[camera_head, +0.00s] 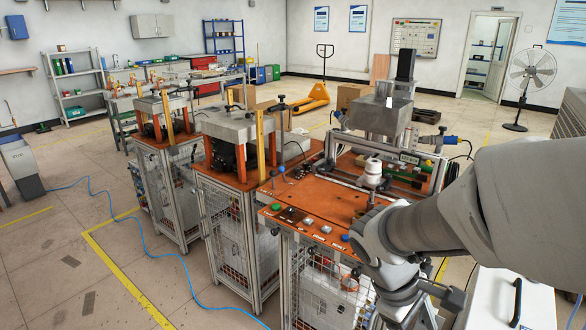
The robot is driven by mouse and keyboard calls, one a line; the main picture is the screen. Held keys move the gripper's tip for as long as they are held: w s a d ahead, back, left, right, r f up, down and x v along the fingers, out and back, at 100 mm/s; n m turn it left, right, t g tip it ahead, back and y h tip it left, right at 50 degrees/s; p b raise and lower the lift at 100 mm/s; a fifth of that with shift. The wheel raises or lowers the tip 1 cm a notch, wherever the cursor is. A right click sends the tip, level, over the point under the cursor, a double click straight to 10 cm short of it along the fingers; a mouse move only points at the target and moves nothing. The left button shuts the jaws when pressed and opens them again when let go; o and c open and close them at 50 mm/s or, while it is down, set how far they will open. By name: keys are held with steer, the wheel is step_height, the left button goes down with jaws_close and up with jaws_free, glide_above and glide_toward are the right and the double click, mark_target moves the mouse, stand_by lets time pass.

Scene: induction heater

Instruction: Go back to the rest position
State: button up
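My arm comes in from the right edge and reaches down toward the front right of the orange-topped machine table (318,204). My gripper (448,296) is low at the bottom right, partly hidden by my own wrist. Its fingers are too small and covered to tell whether they are open or shut. The induction heater station on this table has a grey metal housing (378,112) at the back and a white cylindrical part (373,172) standing in the middle. Buttons line the table's front edge, including a green one (276,207) and a blue one (326,229).
Two similar caged machine tables stand to the left, the nearer one with a grey block top (235,124). A white case with a dark handle (510,305) is at the bottom right, close to my gripper. A blue cable (150,250) runs over open floor at left. A fan (530,82) stands at the back right.

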steer(key=s+a+r+m+t+y, duration=0.2)
steer(key=a+r+m+t, duration=0.1)
steer(key=r, duration=0.3)
steer(key=s+a+r+m+t+y+p, duration=0.1)
steer(key=s+a+r+m+t+y, duration=0.1)
steer(key=r+m, duration=0.3)
steer(key=shift+s+a+r+t+y, duration=0.35)
steer(key=shift+a+r+t+y, duration=0.25)
steer(key=shift+a+r, duration=0.3)
steer(key=shift+d, duration=0.2)
